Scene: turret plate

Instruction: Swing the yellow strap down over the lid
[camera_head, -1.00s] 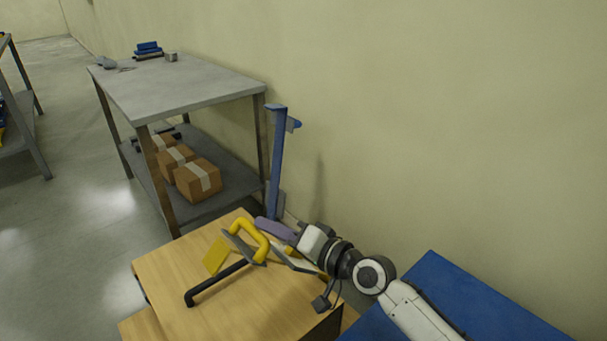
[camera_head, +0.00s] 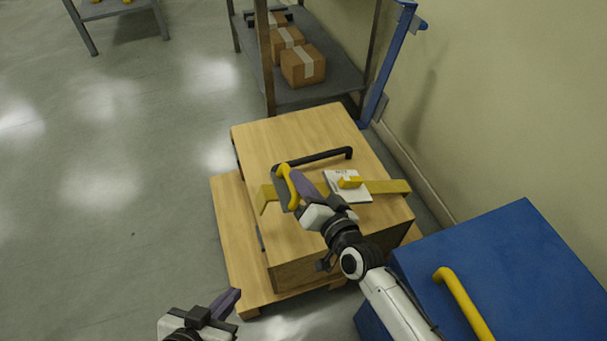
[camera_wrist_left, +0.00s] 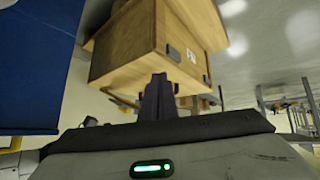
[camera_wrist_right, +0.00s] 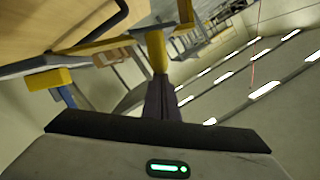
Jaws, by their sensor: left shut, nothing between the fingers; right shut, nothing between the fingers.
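The wooden crate's lid (camera_head: 295,135) carries a black bar handle (camera_head: 325,156). The yellow strap (camera_head: 390,187) runs across the lid, partly hidden by a white plate and my right gripper; its bent left end shows near the lid's left side. I cannot tell whether it touches the lid. A yellow curved grip (camera_head: 288,185) on a grey plate stands at its left part. My right gripper (camera_head: 303,184) is shut and empty beside this grip; the right wrist view shows the grip (camera_wrist_right: 156,50) just beyond the fingertips. My left gripper (camera_head: 232,298) is shut and empty, low and left of the crate.
The crate sits on a wooden pallet (camera_head: 232,235). A blue box (camera_head: 500,265) with a yellow handle (camera_head: 465,303) stands at the right. A shelf rack with cardboard boxes (camera_head: 303,65) and a blue post (camera_head: 390,60) stand behind. The floor at left is clear.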

